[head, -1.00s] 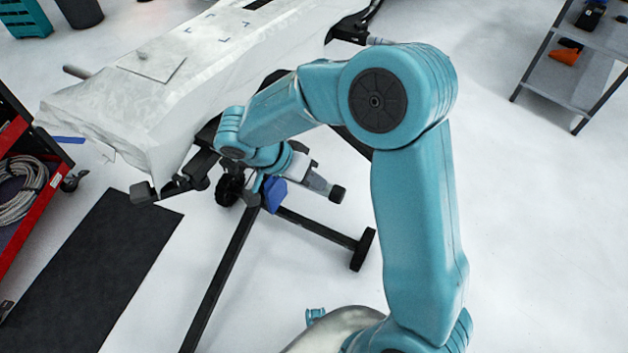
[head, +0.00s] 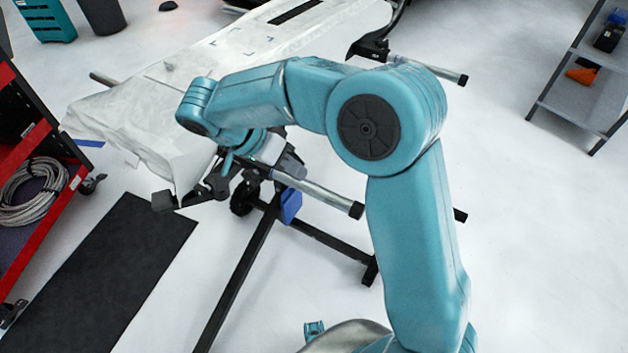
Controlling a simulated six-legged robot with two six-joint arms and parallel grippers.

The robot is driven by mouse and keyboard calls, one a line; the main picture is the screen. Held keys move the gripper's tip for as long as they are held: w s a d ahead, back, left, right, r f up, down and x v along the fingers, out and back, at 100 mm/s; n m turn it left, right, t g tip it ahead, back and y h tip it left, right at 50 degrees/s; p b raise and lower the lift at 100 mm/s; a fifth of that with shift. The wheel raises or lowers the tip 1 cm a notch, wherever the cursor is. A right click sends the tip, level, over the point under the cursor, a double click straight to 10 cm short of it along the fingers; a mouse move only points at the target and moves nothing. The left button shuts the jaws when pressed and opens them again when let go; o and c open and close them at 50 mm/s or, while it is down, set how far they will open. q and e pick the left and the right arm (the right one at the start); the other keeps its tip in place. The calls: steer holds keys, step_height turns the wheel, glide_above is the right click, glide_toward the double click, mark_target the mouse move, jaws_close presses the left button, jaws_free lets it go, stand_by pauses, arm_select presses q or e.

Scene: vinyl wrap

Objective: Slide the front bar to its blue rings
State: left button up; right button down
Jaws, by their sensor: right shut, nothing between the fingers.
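The front bar (head: 318,194) is a grey metal tube with a black end cap, sticking out to the right from the near end of the stand. Its left part is hidden behind my right arm's wrist. I cannot make out blue rings on it. My right gripper (head: 272,168) is at the visible left part of the bar, below the teal wrist. It is shut with nothing in it; its fingertips are mostly hidden, so I cannot tell whether they touch the bar. My left gripper is not in view.
The white-wrapped panel (head: 130,120) lies on the black stand. A second bar (head: 430,70) sticks out at the back right. A blue part (head: 291,207) sits on the stand's frame. A red cart (head: 45,170) stands left, a grey shelf (head: 585,95) right.

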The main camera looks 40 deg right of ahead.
mark_target(353, 206)
steer(key=b+x, duration=0.2)
steer(key=x, duration=0.8)
steer(key=shift+w+a+f, duration=0.1)
steer(key=shift+f, duration=0.05)
steer(key=s, duration=0.1)
steer(key=s+d, duration=0.1)
steer(key=s, duration=0.1)
steer(key=shift+s+d+b, duration=0.1)
steer(key=shift+b, duration=0.25)
steer(key=shift+s+d, duration=0.1)
steer(key=shift+s, duration=0.15)
steer(key=shift+s, duration=0.1)
steer(key=shift+s+d+f+b, duration=0.1)
steer(key=shift+s+b, duration=0.1)
steer(key=shift+b, duration=0.3)
steer(key=shift+s+d, duration=0.15)
steer(key=shift+s, duration=0.2)
